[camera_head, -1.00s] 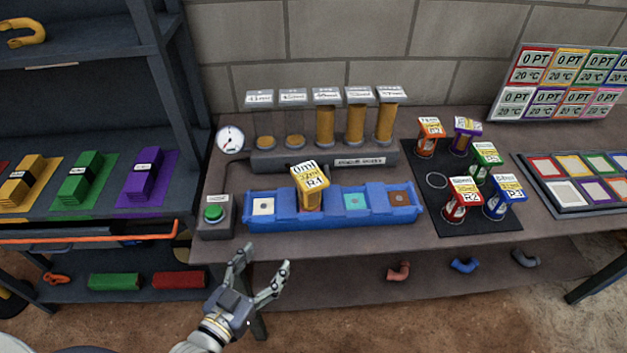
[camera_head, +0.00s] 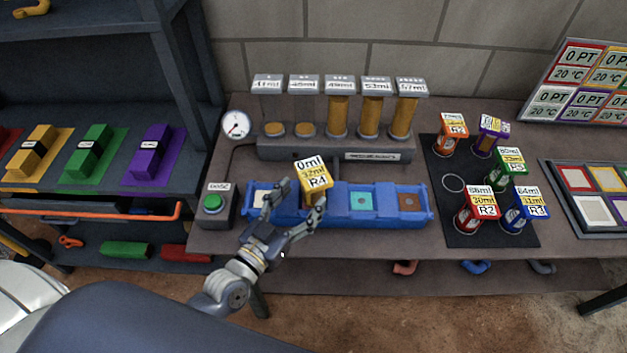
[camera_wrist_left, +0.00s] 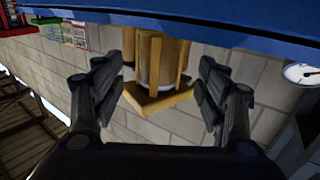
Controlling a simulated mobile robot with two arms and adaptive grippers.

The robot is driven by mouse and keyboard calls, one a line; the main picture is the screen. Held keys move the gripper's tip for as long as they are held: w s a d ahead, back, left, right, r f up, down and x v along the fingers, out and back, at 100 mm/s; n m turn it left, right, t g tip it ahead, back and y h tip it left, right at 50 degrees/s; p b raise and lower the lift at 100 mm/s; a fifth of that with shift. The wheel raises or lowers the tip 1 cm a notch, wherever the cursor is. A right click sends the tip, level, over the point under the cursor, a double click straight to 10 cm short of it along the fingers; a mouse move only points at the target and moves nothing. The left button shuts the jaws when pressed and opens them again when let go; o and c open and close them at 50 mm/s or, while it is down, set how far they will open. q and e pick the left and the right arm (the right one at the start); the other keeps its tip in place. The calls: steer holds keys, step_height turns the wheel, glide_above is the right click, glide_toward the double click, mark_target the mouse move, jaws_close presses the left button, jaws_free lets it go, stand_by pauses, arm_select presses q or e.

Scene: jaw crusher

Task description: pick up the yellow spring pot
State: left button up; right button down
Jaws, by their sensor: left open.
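The yellow spring pot (camera_head: 313,181), labelled R4, stands in the second compartment from the left of the blue tray (camera_head: 385,217). My left gripper (camera_head: 298,197) is open at the front of the tray, its fingers pointing towards the pot. In the left wrist view the pot (camera_wrist_left: 160,65) shows between the two spread fingers (camera_wrist_left: 160,88), with a gap on each side. The blue tray (camera_wrist_left: 200,22) fills the top of that view. The pot's lower part is partly hidden by a finger in the head view. My right gripper is not in view.
Several coloured pots, such as the red one (camera_head: 476,212), stand on a black mat (camera_head: 455,228) at the right. A green button box (camera_head: 214,203) is left of the tray. A grey dispenser (camera_head: 300,150) with tubes stands behind it. A shelf (camera_head: 190,205) is at the left.

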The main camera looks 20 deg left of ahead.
mark_target(314, 184)
arm_select(q)
steer(key=p+x, duration=0.1)
steer(key=x, duration=0.3)
steer(key=shift+w+d+r+p, duration=0.1)
steer(key=shift+r+p, duration=0.05)
steer(key=shift+p, duration=0.15)
steer(key=shift+w+d, duration=0.2)
steer(key=shift+w, duration=0.35)
steer(key=shift+c, duration=1.3)
steer(key=c, duration=1.1)
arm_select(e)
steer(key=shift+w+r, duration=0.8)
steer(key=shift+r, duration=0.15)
